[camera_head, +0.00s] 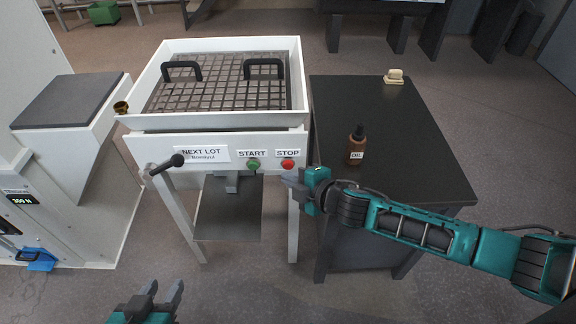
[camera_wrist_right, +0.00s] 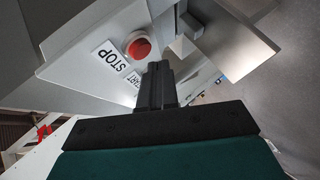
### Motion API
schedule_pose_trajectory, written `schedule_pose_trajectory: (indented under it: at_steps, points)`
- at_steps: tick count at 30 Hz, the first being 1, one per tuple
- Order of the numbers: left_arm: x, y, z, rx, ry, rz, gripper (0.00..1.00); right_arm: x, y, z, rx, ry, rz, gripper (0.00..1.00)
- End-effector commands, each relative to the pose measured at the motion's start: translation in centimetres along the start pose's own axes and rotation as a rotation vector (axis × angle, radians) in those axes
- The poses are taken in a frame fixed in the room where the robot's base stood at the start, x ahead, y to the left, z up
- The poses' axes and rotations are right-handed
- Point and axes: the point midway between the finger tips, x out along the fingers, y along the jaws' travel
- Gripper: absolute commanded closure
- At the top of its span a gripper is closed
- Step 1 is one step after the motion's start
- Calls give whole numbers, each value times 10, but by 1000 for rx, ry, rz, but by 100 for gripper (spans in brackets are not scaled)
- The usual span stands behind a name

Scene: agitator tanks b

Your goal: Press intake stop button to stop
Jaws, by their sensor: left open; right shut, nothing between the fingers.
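The red stop button (camera_head: 287,164) is on the white front panel of the intake machine, under a STOP label (camera_head: 288,153). The green start button (camera_head: 253,164) is to its left under a START label. In the right wrist view the red button (camera_wrist_right: 138,46) stands beyond the fingertips, with a gap visible. My right gripper (camera_head: 289,180) is shut and empty, just below and in front of the red button; its fingers also show in the right wrist view (camera_wrist_right: 157,72). My left gripper (camera_head: 162,295) is open and empty, low at the bottom left, away from the panel.
A dark table (camera_head: 420,150) stands right of the machine, with a brown oil bottle (camera_head: 356,147) and a small beige object (camera_head: 395,77) on it. A black lever (camera_head: 167,164) sticks out at the panel's left. A grate (camera_head: 225,82) with two black handles covers the machine.

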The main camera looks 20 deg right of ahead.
Motion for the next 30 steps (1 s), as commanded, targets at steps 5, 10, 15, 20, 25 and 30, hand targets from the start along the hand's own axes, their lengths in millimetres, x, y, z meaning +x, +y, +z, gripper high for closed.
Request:
schedule_pose_trajectory:
  at_steps: [5, 10, 15, 20, 25, 30]
  points:
    - [0, 1, -1, -6, 2, 0, 57, 0, 0, 0, 0, 0, 0, 100]
    - [0, 2, -1, -11, 3, 0, 57, 0, 0, 0, 0, 0, 0, 100]
    - [0, 2, -1, -11, 2, 0, 57, 0, 0, 0, 0, 0, 0, 100]
    - [-1, 2, -3, -10, 2, 0, 57, 2, 3, 2, 0, 0, 1, 100]
    - [-2, 2, -4, -9, 1, 0, 57, 6, 5, 4, 0, 0, 0, 100]
    - [-2, 1, -2, -3, -1, 0, 57, 6, 4, 4, 0, 1, 0, 100]
